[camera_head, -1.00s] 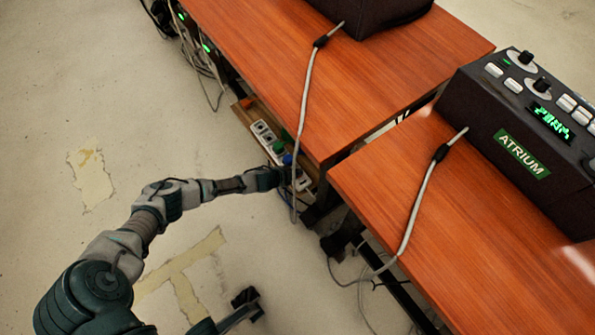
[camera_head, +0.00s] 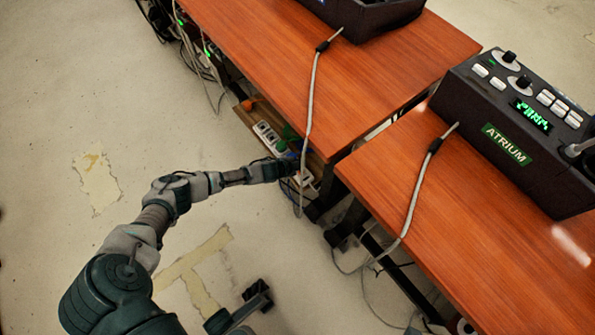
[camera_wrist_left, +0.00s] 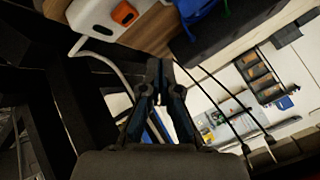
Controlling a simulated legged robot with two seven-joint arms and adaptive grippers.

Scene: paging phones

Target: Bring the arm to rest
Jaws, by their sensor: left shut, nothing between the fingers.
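My left arm reaches from the lower left to the gap beneath the wooden desks. My left gripper (camera_head: 293,168) is at the desk edge, beside a power strip (camera_head: 268,134), and is hard to make out there. In the left wrist view its dark fingers (camera_wrist_left: 160,88) are shut with nothing between them. A white housing with an orange switch (camera_wrist_left: 123,13) and a blue item (camera_wrist_left: 196,9) lie beyond the fingertips. A dark gripper, seemingly my right one (camera_head: 258,296), shows low in the head view over the floor; its jaw state is unclear.
Two wooden desks (camera_head: 400,60) (camera_head: 450,215) carry dark boxes; one is labelled ATRIUM (camera_head: 507,143). Grey cables (camera_head: 310,100) (camera_head: 418,190) hang over the desk edges near my left gripper. Black supports and loose cables are below. The floor at left (camera_head: 70,100) is clear.

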